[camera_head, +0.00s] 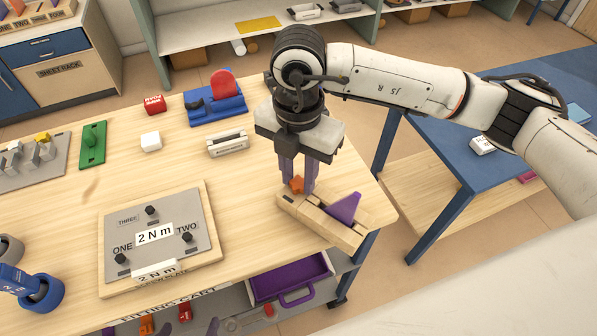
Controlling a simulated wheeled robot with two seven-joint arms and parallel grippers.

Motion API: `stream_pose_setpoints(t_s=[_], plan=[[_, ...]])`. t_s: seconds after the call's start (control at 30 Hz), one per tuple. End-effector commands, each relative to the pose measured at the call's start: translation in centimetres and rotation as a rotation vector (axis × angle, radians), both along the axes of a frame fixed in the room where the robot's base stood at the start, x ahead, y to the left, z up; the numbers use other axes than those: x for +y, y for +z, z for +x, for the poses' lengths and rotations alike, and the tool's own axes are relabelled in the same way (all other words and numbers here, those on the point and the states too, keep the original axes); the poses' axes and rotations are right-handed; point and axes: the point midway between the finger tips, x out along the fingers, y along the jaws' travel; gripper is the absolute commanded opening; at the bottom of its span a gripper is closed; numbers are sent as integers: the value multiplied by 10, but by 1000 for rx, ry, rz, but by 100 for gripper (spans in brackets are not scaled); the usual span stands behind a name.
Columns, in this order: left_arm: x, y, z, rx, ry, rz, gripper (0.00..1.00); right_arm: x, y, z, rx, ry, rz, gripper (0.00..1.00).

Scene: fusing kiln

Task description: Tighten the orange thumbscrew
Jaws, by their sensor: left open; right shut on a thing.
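The orange thumbscrew (297,184) sits at the left end of a light wooden fixture (347,238) on the table's right corner. A purple wedge (345,207) stands in that fixture, to the right of the thumbscrew. My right gripper (297,180) points down over the fixture, with its purple fingers shut on the thumbscrew. The fingers hide part of the thumbscrew, and its thread cannot be seen. My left gripper is not in view.
A screw plate (170,222) with dark knobs and "2 N m" labels lies left of the fixture. A labelled light block (228,144), a blue stand (216,108), and white (151,142) and red (154,104) blocks sit farther back. Blue round parts (38,293) stand at the lower left.

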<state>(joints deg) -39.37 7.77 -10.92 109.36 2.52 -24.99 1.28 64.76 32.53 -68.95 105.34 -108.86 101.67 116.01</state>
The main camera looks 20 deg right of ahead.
Motion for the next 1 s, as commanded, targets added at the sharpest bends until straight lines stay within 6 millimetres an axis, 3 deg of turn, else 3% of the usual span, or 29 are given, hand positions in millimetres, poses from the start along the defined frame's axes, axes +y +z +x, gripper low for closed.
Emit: stream_pose_setpoints(t_s=[0.4, 0.7, 1.0], plan=[[0, 2, 0, -1, 0, 0, 76, 0, 1, 0, -1, -89, 1, 5], [0, 12, 1, -2, 0, 0, 76, 1, 2, 0, 1, -460, 2, 5], [0, 12, 1, -2, 0, 0, 76, 0, 0, 0, 0, -521, 1, 5]])
